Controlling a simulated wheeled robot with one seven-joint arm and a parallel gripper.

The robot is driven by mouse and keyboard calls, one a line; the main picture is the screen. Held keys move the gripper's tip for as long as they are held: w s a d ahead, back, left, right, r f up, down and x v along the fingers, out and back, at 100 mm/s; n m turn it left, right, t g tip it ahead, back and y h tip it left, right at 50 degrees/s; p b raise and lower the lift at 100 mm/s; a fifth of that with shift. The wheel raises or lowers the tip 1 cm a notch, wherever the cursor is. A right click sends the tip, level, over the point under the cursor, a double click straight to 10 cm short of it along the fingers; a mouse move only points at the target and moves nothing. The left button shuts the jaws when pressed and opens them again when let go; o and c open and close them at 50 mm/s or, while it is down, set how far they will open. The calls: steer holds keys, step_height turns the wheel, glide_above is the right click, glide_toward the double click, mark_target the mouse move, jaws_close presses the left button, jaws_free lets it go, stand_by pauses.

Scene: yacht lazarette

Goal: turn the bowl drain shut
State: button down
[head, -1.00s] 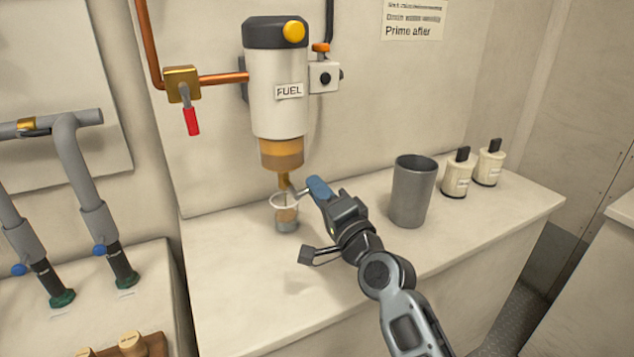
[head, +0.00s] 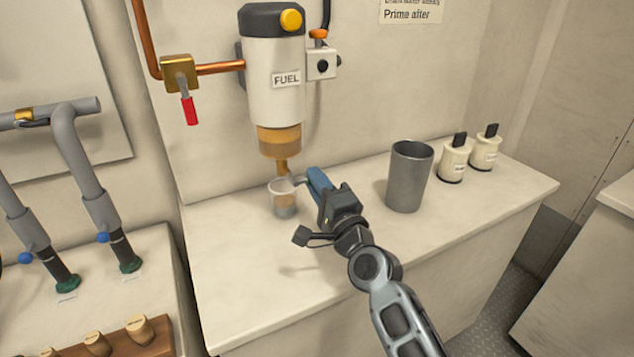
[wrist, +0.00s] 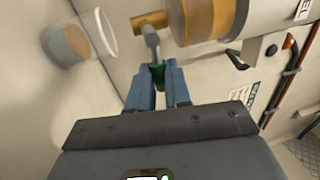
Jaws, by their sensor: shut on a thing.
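The fuel filter (head: 275,80) hangs on the wall with an amber bowl (head: 279,140) at its bottom. Below the bowl is the brass drain (head: 282,166), also seen in the wrist view (wrist: 150,20). A short grey drain lever (wrist: 151,42) with a green end sticks out of it towards me. My gripper (head: 313,174) has blue fingers and is shut on the lever's green end, as the wrist view (wrist: 158,80) shows. The fingers hide part of the lever. A clear cup (head: 284,202) with amber liquid stands under the drain, left of my gripper.
A grey canister (head: 409,177) stands right of my gripper, with two cream bottles (head: 470,157) beyond it. A red-handled valve (head: 188,103) sits on the copper pipe (head: 222,68) at the left. The front of the white counter (head: 240,290) is clear.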

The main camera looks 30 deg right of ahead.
steer(key=c, duration=1.1)
jaws_free()
steer(key=shift+s+f+b, duration=0.2)
steer(key=shift+s+f, duration=0.05)
steer(key=shift+s, duration=1)
steer(key=shift+s+f+b, duration=0.15)
steer(key=shift+s+f, duration=0.15)
steer(key=shift+s, duration=1)
steer(key=shift+s+f+b, duration=0.2)
steer(key=shift+s+f, duration=0.05)
steer(key=shift+s, duration=1)
steer(key=shift+s, duration=0.1)
